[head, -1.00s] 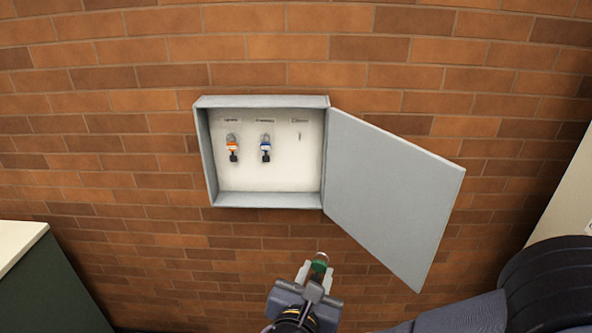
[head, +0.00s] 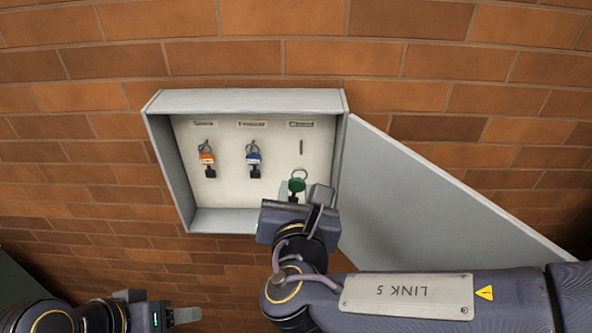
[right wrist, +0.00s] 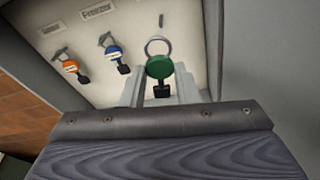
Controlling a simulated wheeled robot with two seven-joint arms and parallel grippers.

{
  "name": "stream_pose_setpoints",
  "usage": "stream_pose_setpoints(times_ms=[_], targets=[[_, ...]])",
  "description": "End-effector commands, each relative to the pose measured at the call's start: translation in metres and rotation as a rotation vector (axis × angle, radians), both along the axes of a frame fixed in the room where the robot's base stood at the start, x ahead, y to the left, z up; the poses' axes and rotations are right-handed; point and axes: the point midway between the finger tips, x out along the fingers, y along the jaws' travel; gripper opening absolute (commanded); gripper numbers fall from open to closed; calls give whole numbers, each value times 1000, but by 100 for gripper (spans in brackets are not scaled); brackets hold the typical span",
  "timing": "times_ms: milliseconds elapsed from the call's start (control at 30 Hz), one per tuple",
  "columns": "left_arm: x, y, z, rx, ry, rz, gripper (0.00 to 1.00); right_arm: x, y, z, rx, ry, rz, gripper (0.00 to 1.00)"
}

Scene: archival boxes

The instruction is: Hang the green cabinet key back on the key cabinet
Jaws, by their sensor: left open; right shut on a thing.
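The grey key cabinet (head: 265,222) is open on the brick wall. An orange-tagged key (head: 207,158) and a blue-tagged key (head: 254,160) hang on its left and middle hooks. The right hook (head: 301,146) is bare. The green key (head: 296,185) is in my right gripper (head: 299,194), just below that hook. Its ring stands up, apart from the hook. The right wrist view shows the green tag (right wrist: 159,67) and ring between the fingers, under the hook (right wrist: 161,20). My left gripper (head: 160,307) is open and empty at the lower left.
The cabinet door (head: 410,205) stands open to the right, close behind my right arm. Brick wall (head: 80,150) surrounds the cabinet. A dark green piece of furniture (head: 15,290) shows at the lower left edge.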

Motion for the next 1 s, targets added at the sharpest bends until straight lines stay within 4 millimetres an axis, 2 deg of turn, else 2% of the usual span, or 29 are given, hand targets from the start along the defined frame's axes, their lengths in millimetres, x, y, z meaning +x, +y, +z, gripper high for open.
stream_pose_setpoints(times_ms=[267,1000], targets=[[0,0,-1,0,0,0,58,10,0,-1,2,1,-2,8],[0,0,-5,0,0,0,58,54,-1,-5,0,1,-3,8]])
